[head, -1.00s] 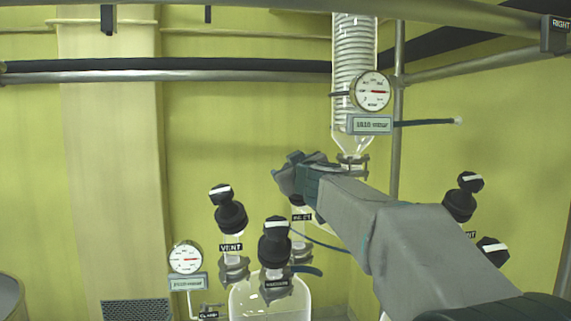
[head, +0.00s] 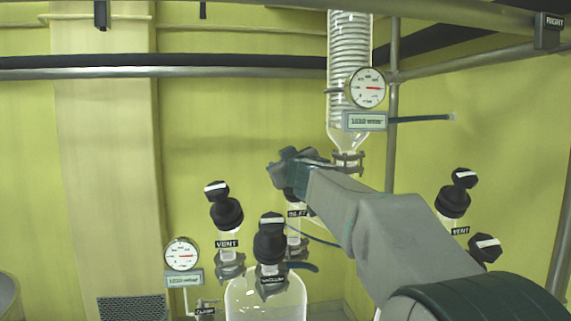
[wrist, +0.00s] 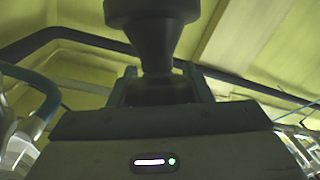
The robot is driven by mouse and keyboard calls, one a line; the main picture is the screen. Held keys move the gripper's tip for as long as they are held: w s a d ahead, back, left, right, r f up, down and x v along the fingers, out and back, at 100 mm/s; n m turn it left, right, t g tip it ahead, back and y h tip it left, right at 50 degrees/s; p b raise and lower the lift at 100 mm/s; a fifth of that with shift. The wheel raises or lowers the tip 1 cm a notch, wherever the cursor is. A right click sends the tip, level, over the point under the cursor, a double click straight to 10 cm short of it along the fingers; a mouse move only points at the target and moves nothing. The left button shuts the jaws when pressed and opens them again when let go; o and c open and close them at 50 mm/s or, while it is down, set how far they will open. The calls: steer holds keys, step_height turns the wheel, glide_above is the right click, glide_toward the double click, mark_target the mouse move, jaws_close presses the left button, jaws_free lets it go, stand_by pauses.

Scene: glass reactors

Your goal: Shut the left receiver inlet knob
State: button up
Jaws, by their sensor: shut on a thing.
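The left receiver (head: 262,300) is a clear glass vessel with black-knobbed valves on top. The inlet valve, with its INLET label (head: 297,213), stands at the back right of these. Its knob is mostly hidden behind my gripper (head: 284,172) in the head view. In the wrist view a black knob (wrist: 152,22) with a flared body stands between the two fingers of my gripper (wrist: 163,88), which is shut on it. The knob's pointer mark and angle are hidden.
The vent knob (head: 226,208) and the front vacuum knob (head: 270,240) stand close to the left of my gripper. A glass coil condenser (head: 348,80) with a gauge (head: 366,88) hangs behind. More knobs (head: 453,200) stand at right.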

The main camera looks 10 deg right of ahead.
steer(key=shift+f, duration=0.2)
steer(key=shift+f+m+h+b, duration=0.15)
steer(key=shift+m+h+b, duration=0.45)
steer(key=shift+b, duration=0.65)
steer(key=m+h, duration=0.1)
steer(key=m+h+b, duration=0.1)
steer(key=h, duration=0.1)
steer(key=shift+d+r+m+t, duration=0.15)
steer(key=shift+r+m+t, duration=0.1)
steer(key=shift+m+t, duration=0.15)
steer(key=m+h+p, duration=0.2)
steer(key=m+h, duration=0.1)
steer(key=m+h+p, duration=0.1)
steer(key=h, duration=0.1)
steer(key=shift+d+r+m+g, duration=0.25)
steer(key=shift+r+m+g, duration=0.15)
steer(key=m+h+p, duration=0.1)
steer(key=m+g+h+p, duration=0.1)
steer(key=h, duration=0.1)
steer(key=m+g+h+p, duration=0.1)
steer(key=m, duration=0.1)
steer(key=shift+s+d, duration=0.2)
steer(key=shift+d, duration=0.05)
steer(key=shift+s+d+f+m+g+h+p, duration=0.1)
steer(key=shift+m+g+h+p, duration=0.55)
steer(key=shift+m+g+h, duration=0.2)
steer(key=shift+f+m+g+h, duration=0.1)
steer(key=shift+m+g+h, duration=0.15)
steer(key=shift+m+h, duration=0.1)
steer(key=o, duration=1)
